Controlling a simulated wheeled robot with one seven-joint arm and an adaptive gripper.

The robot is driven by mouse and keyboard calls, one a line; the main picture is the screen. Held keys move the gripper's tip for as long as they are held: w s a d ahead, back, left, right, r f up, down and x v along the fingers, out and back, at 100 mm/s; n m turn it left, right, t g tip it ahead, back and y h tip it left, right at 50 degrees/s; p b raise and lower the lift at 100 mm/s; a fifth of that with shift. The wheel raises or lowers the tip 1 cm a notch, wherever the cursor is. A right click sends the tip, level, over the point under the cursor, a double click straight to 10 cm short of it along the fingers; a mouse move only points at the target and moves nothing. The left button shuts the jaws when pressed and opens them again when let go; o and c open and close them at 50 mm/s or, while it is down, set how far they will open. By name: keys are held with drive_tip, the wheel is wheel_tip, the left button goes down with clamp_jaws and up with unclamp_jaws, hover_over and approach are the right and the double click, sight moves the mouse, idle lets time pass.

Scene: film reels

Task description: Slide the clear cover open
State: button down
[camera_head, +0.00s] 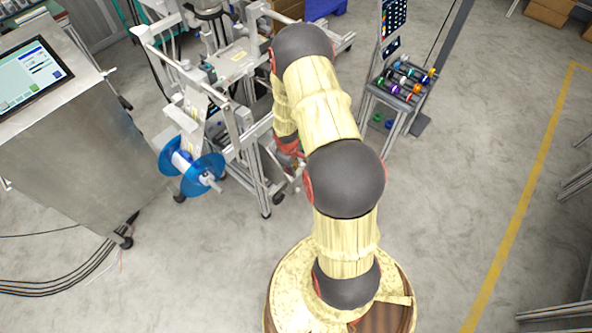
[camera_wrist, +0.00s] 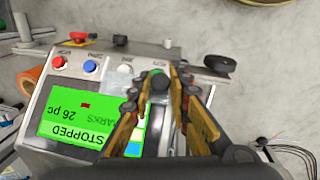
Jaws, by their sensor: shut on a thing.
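In the wrist view my gripper (camera_wrist: 157,82) reaches over a grey control panel (camera_wrist: 45,95), its two orange-brown fingers on either side of a dark green button (camera_wrist: 157,80). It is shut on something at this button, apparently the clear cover. In the head view my arm hides the gripper and the panel.
A green screen (camera_wrist: 75,118) reading STOPPED lies left of the fingers. Red (camera_wrist: 78,38), blue (camera_wrist: 90,67) and white (camera_wrist: 125,70) controls line the panel. A blue film reel (camera_head: 191,173) hangs on the machine. Bare floor (camera_head: 450,210) is clear at right.

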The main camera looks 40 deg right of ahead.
drive_tip(key=shift+w+r+p, duration=0.35)
drive_tip(key=shift+w+r, duration=0.2)
drive_tip(key=shift+r, duration=0.1)
drive_tip(key=shift+f, duration=0.1)
drive_tip(key=c, duration=1.7)
unclamp_jaws()
drive_tip(key=shift+o, duration=0.2)
wheel_tip(320, 180, up, 12)
drive_tip(key=a, duration=0.1)
drive_tip(key=shift+s+a, duration=0.25)
drive_tip(key=shift+a, duration=0.15)
drive_tip(key=shift+f, duration=0.1)
